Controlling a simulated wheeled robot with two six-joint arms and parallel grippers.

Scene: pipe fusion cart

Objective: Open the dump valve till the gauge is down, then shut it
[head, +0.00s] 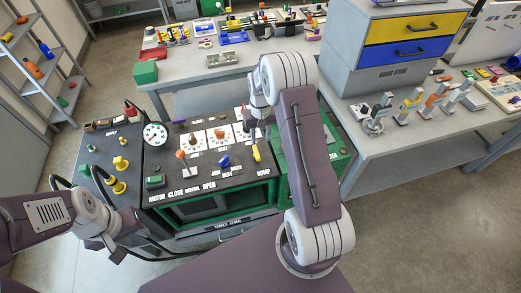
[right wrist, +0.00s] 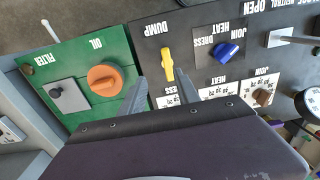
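The dump valve is a yellow lever (head: 256,152) by the DUMP label at the right of the black panel. It also shows in the right wrist view as a yellow handle (right wrist: 167,64). My right gripper (right wrist: 158,80) is open, its fingertips close to the handle and on either side of its lower end; contact cannot be told. In the head view my right arm hides its fingers. The round white gauge (head: 155,134) stands at the panel's back left; its needle is too small to read. My left gripper (head: 122,248) is low at the left; its fingers are unclear.
An orange OIL knob (right wrist: 104,79) on a green plate lies beside the dump handle. A blue heat/dress knob (head: 223,160) and a red-tipped lever (head: 182,156) are on the same panel. A bench with blue and yellow drawers (head: 412,52) stands at right.

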